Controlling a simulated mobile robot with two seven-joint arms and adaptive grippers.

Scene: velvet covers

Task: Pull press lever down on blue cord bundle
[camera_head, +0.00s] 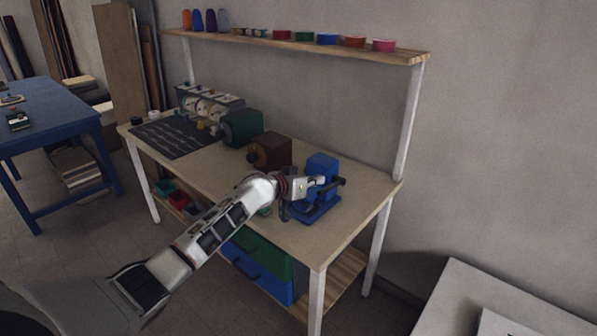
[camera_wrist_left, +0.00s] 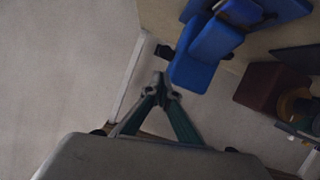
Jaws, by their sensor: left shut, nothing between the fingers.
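The blue press (camera_head: 322,167) stands on the near right part of the wooden workbench (camera_head: 365,190). Its dark lever (camera_head: 338,183) sticks out to the right, and its dark end (camera_wrist_left: 165,52) shows in the left wrist view beside the blue body (camera_wrist_left: 205,55). My left gripper (camera_head: 318,182) is in front of the press, close to the lever. In the left wrist view its two fingers (camera_wrist_left: 160,88) meet at the tips, with nothing between them. The tips appear just short of the lever end; contact cannot be told. I cannot make out a blue cord bundle. My right gripper is out of view.
A dark red machine (camera_head: 270,150) and a green machine (camera_head: 242,127) stand left of the press. A shelf (camera_head: 400,55) with spools and small coloured dishes runs above the bench. A blue table (camera_head: 50,125) is at the left. The bench's right end is clear.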

